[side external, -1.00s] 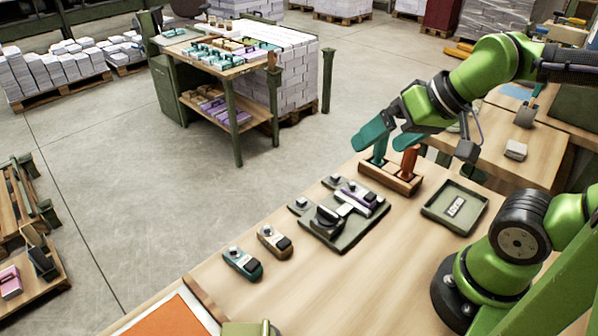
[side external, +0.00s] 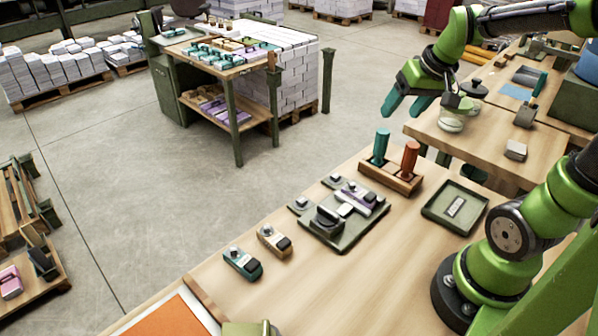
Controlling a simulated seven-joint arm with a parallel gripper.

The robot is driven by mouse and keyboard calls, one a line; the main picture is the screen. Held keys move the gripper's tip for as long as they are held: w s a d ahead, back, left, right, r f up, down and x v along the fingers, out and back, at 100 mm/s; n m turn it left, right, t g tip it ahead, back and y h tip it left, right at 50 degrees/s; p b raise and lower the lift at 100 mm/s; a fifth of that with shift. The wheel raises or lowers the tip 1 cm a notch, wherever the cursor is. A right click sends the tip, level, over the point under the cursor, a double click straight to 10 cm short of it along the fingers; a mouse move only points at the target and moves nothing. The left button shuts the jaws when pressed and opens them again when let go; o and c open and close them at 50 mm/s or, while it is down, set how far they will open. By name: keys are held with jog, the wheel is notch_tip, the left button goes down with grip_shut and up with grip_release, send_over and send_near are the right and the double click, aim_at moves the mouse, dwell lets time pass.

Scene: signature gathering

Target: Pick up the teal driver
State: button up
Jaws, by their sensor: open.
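The teal driver (side external: 381,146) stands upright in a wooden holder (side external: 390,178) on the workbench, handle up. An orange driver (side external: 409,160) stands upright in the same holder, just to its right. The lower ends of both drivers are hidden in the holder. My gripper (side external: 405,105) has teal fingers, is open and empty, and shows above and slightly right of the teal driver's top, apart from it.
A green tray (side external: 436,215) with a small labelled piece lies right of the holder. A dark green fixture (side external: 352,236) with clamped parts lies in front. A teal device (side external: 243,263) and a brown device (side external: 275,240) lie on bare bench at left.

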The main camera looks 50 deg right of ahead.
jog(key=n, duration=0.2)
send_near(384, 132)
jog(key=v, duration=0.4)
jog(key=shift+n+g+h, duration=0.3)
jog(key=shift+n, duration=0.2)
jog(key=x, duration=1.1)
jog(key=shift+w+f, duration=0.15)
jog(key=shift+w+x, duration=0.15)
jog(key=shift+x, duration=1.25)
jog(key=shift+w+x, duration=0.15)
jog(key=shift+x, duration=1.2)
jog(key=shift+a, duration=0.2)
jog(key=c, duration=1.1)
jog(key=shift+o, duration=0.2)
jog(key=r, duration=1)
jog(key=shift+w+a+r, duration=0.1)
jog(key=shift+a, duration=0.3)
jog(key=s+a+n+y, duration=0.2)
jog(key=a+n+y, duration=0.2)
jog(key=a+n, duration=0.7)
jog(key=a, duration=0.3)
jog(key=shift+s+a+r+n+g, duration=0.2)
jog(key=shift+n+g, duration=0.1)
jog(key=shift+g, duration=0.1)
